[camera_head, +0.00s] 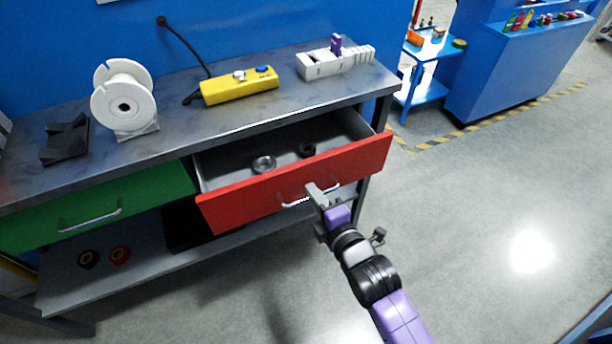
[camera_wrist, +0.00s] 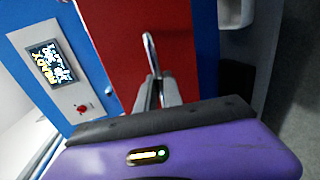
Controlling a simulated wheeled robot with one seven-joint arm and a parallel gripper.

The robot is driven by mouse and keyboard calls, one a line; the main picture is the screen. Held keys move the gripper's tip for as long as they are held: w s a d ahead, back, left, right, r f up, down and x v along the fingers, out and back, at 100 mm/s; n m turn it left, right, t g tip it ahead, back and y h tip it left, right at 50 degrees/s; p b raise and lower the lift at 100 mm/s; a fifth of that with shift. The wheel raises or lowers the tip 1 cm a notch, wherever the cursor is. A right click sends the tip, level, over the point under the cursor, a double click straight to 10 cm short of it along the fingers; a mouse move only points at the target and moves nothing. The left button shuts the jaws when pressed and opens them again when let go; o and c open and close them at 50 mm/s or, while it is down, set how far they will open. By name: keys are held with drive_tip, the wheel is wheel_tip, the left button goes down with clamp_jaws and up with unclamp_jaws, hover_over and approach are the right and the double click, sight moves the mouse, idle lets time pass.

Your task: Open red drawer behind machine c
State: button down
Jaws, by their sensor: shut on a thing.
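The red drawer (camera_head: 300,180) is pulled out of the grey workbench, and its inside shows. A silver ring-shaped part (camera_head: 263,164) and a dark ring-shaped part (camera_head: 307,150) lie in it. My gripper (camera_head: 314,192) is at the right part of the drawer's metal handle (camera_head: 293,203), shut on it. In the wrist view the fingers (camera_wrist: 158,92) close around the handle (camera_wrist: 151,52) in front of the red drawer front (camera_wrist: 120,40).
The green drawer (camera_head: 100,212) beside it is shut. A white spool (camera_head: 122,105), yellow control box (camera_head: 240,87) and grey block (camera_head: 325,66) stand on the bench top. Open floor lies in front and to the right.

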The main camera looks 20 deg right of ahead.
drive_tip(key=shift+f+p+v, duration=0.15)
drive_tip(key=shift+p+v, duration=0.05)
drive_tip(key=shift+v, duration=0.6)
drive_tip(key=shift+f+p+v, duration=0.15)
drive_tip(key=shift+f+v, duration=0.05)
drive_tip(key=shift+v, duration=0.6)
drive_tip(key=shift+s, duration=0.1)
drive_tip(key=c, duration=1.5)
unclamp_jaws()
drive_tip(key=v, duration=0.7)
drive_tip(key=shift+s, duration=0.35)
drive_tip(key=shift+r, duration=0.1)
